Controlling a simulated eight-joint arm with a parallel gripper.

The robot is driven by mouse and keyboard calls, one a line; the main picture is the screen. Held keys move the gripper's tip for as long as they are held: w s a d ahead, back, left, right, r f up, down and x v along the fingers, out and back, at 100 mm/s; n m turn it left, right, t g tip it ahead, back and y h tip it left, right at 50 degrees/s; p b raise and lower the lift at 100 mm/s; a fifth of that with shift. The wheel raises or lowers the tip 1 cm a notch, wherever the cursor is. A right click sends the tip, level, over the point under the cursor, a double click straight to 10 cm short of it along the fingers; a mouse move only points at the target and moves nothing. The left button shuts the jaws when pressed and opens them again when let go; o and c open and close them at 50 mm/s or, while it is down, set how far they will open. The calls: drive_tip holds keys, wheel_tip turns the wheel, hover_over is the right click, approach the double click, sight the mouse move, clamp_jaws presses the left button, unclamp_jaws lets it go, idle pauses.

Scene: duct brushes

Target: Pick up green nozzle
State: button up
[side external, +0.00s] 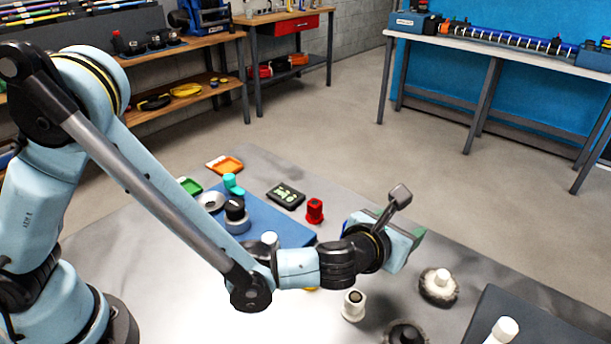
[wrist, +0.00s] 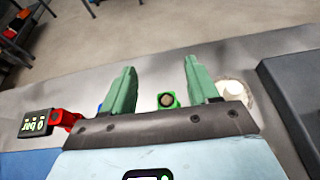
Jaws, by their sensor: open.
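The green nozzle (wrist: 168,100) shows in the wrist view as a small bright green piece with a round brownish top. It appears between the two green fingers of my gripper (wrist: 160,70), nearer the right finger, with its lower part hidden behind the gripper body. The fingers are wide apart and nothing is held. I cannot tell the gap in depth between fingers and nozzle. In the side external view my gripper (side external: 416,238) is over the right part of the grey table, and I cannot make out the green nozzle there.
A red nozzle (side external: 315,211) and a dark display box (side external: 286,196) stand left of my gripper; a blue mat (side external: 290,232) lies farther left. A round brush with a white knob (side external: 439,284) stands to the right, near a dark tray (side external: 540,325). A white piece (side external: 353,306) stands in front.

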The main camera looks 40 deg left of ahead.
drive_tip(key=shift+f, duration=1.95)
drive_tip(key=w+f, duration=0.1)
drive_tip(key=f, duration=0.2)
drive_tip(key=shift+w, duration=0.4)
drive_tip(key=shift+w+f, duration=0.25)
drive_tip(key=shift+w, duration=0.25)
drive_tip(key=shift+c, duration=0.2)
drive_tip(key=c, duration=1)
drive_tip(key=shift+r, duration=0.1)
